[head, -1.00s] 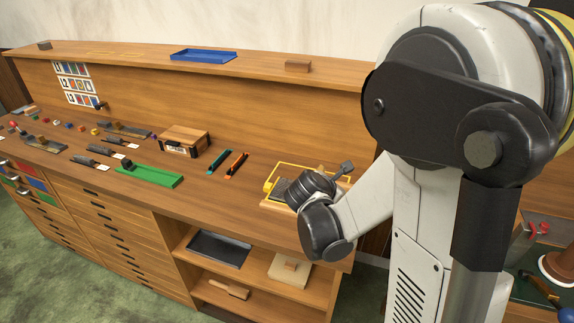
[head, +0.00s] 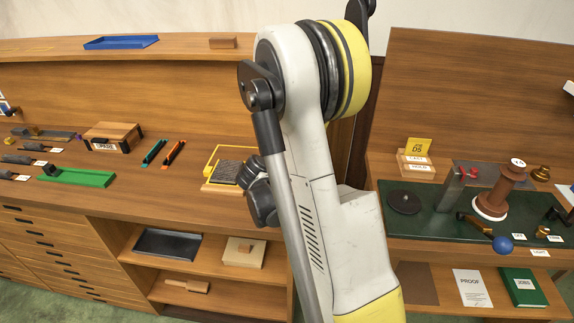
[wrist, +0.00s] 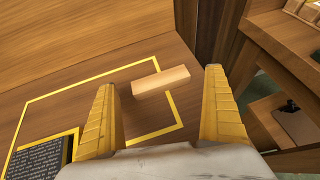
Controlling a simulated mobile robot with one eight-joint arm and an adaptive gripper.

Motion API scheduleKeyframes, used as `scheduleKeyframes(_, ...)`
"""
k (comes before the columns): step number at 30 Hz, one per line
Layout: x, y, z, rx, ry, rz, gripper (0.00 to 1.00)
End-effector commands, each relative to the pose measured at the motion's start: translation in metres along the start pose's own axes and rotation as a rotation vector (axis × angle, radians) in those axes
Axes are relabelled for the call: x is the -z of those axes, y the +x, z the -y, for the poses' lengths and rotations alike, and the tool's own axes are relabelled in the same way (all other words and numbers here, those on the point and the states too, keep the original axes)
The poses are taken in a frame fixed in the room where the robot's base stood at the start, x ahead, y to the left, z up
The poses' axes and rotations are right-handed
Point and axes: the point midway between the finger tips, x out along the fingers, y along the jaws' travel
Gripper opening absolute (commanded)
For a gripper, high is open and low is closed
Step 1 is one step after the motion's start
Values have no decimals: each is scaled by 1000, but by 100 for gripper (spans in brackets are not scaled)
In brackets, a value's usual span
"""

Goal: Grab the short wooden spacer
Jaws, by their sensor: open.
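A small pale wooden block (wrist: 160,82), which looks like the short spacer, lies on the brown bench top inside a yellow outlined frame in the wrist view. My gripper (wrist: 160,77) is open, its two yellow fingers on either side of the block in the picture. How high the fingers are above the block is hard to tell. In the head view the yellow frame (head: 208,163) shows on the bench, but my arm hides the gripper's fingertips and the block.
A dark text-like plate (wrist: 40,158) sits at the frame's lower left. A wooden wall rises behind the bench. Shelves (wrist: 280,105) lie beyond the bench edge at the right. In the head view, a green tray (head: 78,177) and a wooden box (head: 112,135) stand farther left.

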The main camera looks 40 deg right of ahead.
Motion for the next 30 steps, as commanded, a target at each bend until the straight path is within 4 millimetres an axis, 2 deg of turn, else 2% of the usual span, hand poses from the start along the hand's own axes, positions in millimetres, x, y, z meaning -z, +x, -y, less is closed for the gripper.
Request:
scheduleKeyframes(1,2,10,1,3,1,0,100)
scheduleKeyframes(3,0,15,0,2,1,0,100)
scheduleKeyframes(9,-1,14,0,0,0,0,100)
scheduleKeyframes(13,-1,14,0,0,0,0,60)
scheduleKeyframes(14,-1,14,0,0,0,0,55)
scheduleKeyframes(24,-2,13,0,1,1,0,55)
scheduleKeyframes(30,-18,4,0,0,1,0,55)
